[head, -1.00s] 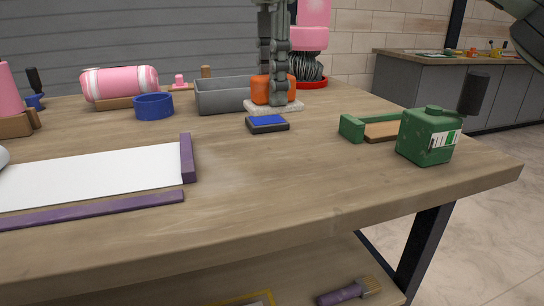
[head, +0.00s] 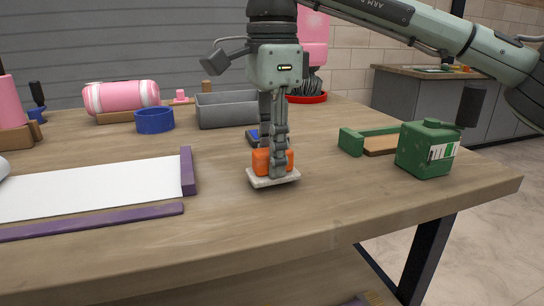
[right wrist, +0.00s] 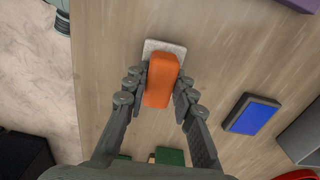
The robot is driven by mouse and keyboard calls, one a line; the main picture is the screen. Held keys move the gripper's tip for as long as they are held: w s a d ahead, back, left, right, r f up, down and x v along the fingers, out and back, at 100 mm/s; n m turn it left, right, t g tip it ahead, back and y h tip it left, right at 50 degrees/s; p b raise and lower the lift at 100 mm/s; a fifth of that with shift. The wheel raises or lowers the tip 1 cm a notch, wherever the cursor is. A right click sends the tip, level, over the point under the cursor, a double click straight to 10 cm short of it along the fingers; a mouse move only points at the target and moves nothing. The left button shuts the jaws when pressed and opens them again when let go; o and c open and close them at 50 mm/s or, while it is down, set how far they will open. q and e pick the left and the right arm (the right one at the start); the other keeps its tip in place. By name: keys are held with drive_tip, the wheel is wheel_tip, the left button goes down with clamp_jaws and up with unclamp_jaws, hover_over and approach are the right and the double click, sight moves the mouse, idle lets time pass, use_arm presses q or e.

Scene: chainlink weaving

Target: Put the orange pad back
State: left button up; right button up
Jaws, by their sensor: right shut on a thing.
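The orange pad (head: 260,160) has an orange block on top and a pale, flat base. My right gripper (head: 273,155) points down and is shut on the orange block, with a finger on each side. In the right wrist view the orange pad (right wrist: 161,82) sits between the fingertips, its pale base showing past the block. The pad is over the middle of the table, near its front. I cannot tell whether its base touches the wood. My left gripper is not in view.
A blue pad (head: 252,136) lies behind my right gripper, before a grey bin (head: 226,112). A green holder (head: 350,142) and green canister (head: 427,150) stand right. A white sheet (head: 90,190) with purple bars lies left. Table around the orange pad is clear.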

drive_tip(key=shift+f, duration=0.3)
drive_tip(key=shift+f, duration=0.2)
drive_tip(key=o, duration=1)
